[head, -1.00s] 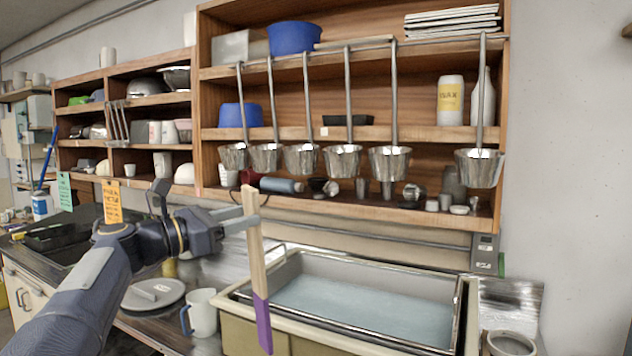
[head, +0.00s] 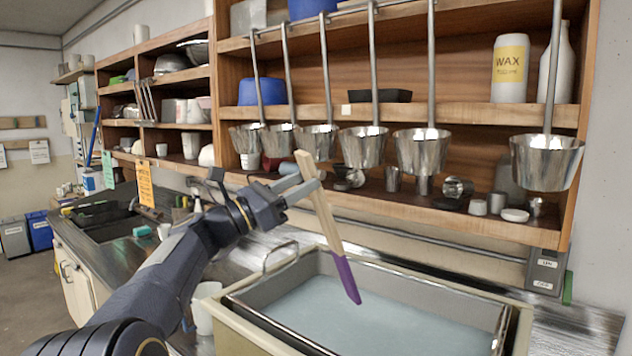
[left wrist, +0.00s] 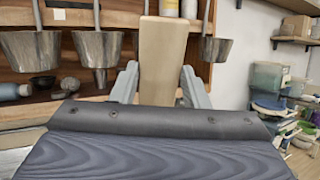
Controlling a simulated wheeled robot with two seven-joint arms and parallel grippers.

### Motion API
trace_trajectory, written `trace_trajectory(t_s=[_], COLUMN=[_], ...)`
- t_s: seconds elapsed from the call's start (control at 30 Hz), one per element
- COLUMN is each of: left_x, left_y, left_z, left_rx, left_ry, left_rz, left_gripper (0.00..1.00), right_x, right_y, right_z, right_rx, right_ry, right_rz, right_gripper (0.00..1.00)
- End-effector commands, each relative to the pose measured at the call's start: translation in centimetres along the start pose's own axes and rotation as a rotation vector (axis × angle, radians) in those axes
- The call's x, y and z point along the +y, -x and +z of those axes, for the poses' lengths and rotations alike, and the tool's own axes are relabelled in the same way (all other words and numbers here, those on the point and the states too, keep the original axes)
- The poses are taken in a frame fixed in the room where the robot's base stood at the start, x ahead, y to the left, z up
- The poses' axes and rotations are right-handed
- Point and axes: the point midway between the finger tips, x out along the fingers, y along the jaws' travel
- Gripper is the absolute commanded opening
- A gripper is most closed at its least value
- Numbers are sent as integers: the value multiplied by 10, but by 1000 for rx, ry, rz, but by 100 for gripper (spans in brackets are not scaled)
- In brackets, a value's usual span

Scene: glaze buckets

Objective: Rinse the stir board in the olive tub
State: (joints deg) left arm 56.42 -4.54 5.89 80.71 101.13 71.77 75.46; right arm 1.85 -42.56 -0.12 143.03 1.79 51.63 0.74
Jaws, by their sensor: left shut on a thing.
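My left gripper (head: 296,190) is shut on the stir board (head: 318,206), a pale wooden stick with a purple lower end (head: 346,279). The board is tilted, its purple end down and to the right, over the olive tub (head: 240,330) as seen in the head view. Whether the tip touches the bluish water (head: 385,318) I cannot tell; it looks above it. In the left wrist view the board (left wrist: 163,60) stands between the two fingers (left wrist: 160,88). My right gripper is not in view.
Several metal ladles hang in a row in front of the wooden shelf, such as this cup (head: 423,152), close behind the board. A white mug (head: 203,308) stands left of the tub. A sink (head: 100,220) is further left on the counter.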

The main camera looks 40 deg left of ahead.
Motion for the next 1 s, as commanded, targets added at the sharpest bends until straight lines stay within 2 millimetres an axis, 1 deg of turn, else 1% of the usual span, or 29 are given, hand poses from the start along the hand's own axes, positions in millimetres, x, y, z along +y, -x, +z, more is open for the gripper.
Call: trace_trajectory(t_s=[0.13, 0.27, 1.0], left_x=[0, 0, -1], left_y=[0, 0, -1], left_z=[-4, -15, -89], left_rx=[-5, -5, -5], left_ry=[1, 2, 2], left_rz=[0, -1, -1], left_gripper=[9, 9, 9], right_x=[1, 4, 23], right_y=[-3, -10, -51], right_z=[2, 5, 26], right_rx=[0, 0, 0], right_ry=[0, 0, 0], right_rz=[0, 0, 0], right_gripper=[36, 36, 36])
